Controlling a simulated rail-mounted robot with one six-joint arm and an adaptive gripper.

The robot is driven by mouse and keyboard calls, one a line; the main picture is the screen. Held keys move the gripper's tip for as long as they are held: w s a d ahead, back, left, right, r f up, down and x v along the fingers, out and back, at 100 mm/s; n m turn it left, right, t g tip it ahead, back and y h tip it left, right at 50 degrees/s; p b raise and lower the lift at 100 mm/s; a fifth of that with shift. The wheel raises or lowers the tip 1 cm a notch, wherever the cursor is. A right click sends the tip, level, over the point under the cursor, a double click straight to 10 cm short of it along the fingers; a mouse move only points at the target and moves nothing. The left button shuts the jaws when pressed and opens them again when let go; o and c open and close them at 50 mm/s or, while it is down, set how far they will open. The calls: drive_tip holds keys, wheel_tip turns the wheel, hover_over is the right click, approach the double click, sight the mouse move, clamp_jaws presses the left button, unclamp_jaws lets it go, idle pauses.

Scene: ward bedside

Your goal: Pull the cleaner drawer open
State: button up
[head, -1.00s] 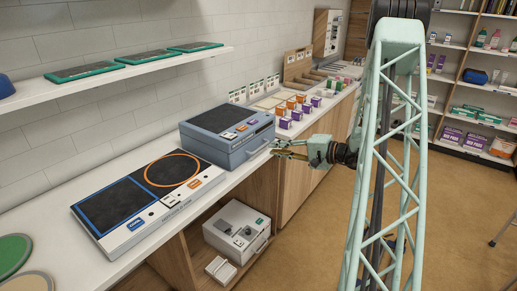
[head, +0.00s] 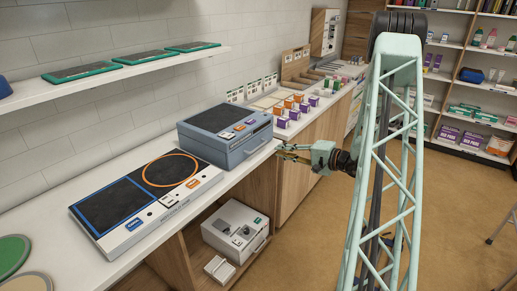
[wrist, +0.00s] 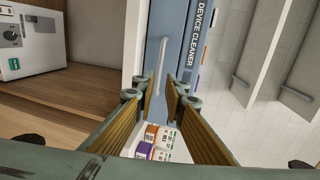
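The device cleaner (head: 217,149) is a blue-grey box on the white counter, with a dark top panel and small labels. Its front drawer has a pale bar handle (head: 258,143). My gripper (head: 281,151) is just right of the box's front, near the counter edge, apart from the handle in the head view. In the wrist view the gripper (wrist: 159,92) is open, with a clear gap between its fingers. The handle (wrist: 160,62) runs upright there, its lower end showing between the fingertips. The cleaner's front (wrist: 172,50) carries the words DEVICE CLEANER. The drawer looks shut.
A flat panel with a blue square and orange ring (head: 145,195) lies left of the cleaner. Orange and purple boxes (head: 283,121) stand beyond it. A white machine (head: 235,232) sits on the shelf below. The floor (head: 310,245) in front is clear.

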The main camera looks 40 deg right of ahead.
sight(259, 147)
drive_tip(key=shift+x, duration=6.65)
clamp_jaws()
drive_tip(key=shift+s+d+b, duration=0.1)
drive_tip(key=shift+b, duration=0.25)
